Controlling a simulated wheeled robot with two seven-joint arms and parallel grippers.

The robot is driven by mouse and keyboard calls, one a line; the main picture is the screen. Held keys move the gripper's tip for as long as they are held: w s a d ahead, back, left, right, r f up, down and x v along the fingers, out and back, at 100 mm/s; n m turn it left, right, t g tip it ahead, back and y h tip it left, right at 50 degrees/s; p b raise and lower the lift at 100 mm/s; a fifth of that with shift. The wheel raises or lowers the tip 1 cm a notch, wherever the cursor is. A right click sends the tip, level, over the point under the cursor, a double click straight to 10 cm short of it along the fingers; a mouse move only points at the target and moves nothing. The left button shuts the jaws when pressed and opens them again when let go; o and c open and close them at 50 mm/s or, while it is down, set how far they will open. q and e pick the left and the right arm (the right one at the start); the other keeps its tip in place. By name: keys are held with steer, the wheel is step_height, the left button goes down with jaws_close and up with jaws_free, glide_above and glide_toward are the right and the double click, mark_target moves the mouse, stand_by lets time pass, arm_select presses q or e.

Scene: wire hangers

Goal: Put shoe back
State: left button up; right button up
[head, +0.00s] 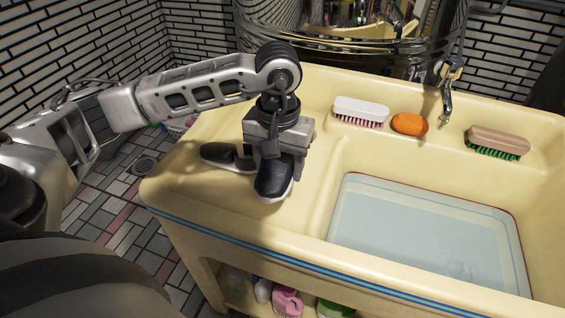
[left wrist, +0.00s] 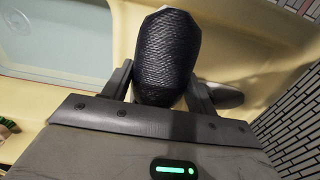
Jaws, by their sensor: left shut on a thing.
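A dark shoe with a pale sole edge (head: 273,182) is at the left part of the yellow sink unit. My left gripper (head: 275,160) points down over it and is shut on it. In the left wrist view the dark, textured shoe (left wrist: 167,55) sits between the two fingers (left wrist: 160,85). A second dark shoe (head: 222,156) lies on the ledge to the left, partly behind my gripper; it also shows in the left wrist view (left wrist: 226,97). I cannot tell whether the held shoe touches the ledge. My right gripper is not in view.
The yellow sink unit (head: 240,232) has a basin with a pale blue tray (head: 420,235) at right. A white brush (head: 361,109), orange soap (head: 409,124), brown brush (head: 497,141) and tap (head: 446,95) line the back ledge. Bottles (head: 287,301) stand on the shelf below.

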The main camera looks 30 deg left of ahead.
arm_select(q)
steer(key=w+a+f, duration=0.1)
steer(key=w+f, duration=0.1)
steer(key=w+a+f, duration=0.2)
steer(key=f, duration=0.1)
steer(key=w+a+f, duration=0.1)
steer(key=w+f, duration=0.1)
steer(key=w, duration=0.1)
steer(key=shift+a+f+p, duration=0.2)
steer(key=shift+a+p, duration=0.05)
steer(key=shift+p, duration=0.05)
steer(key=shift+f+p, duration=0.4)
steer(key=shift+f, duration=1.15)
steer(key=shift+f, duration=0.15)
steer(key=o, duration=1)
step_height(320, 180, up, 12)
steer(key=shift+r+b, duration=0.15)
steer(key=shift+b, duration=0.45)
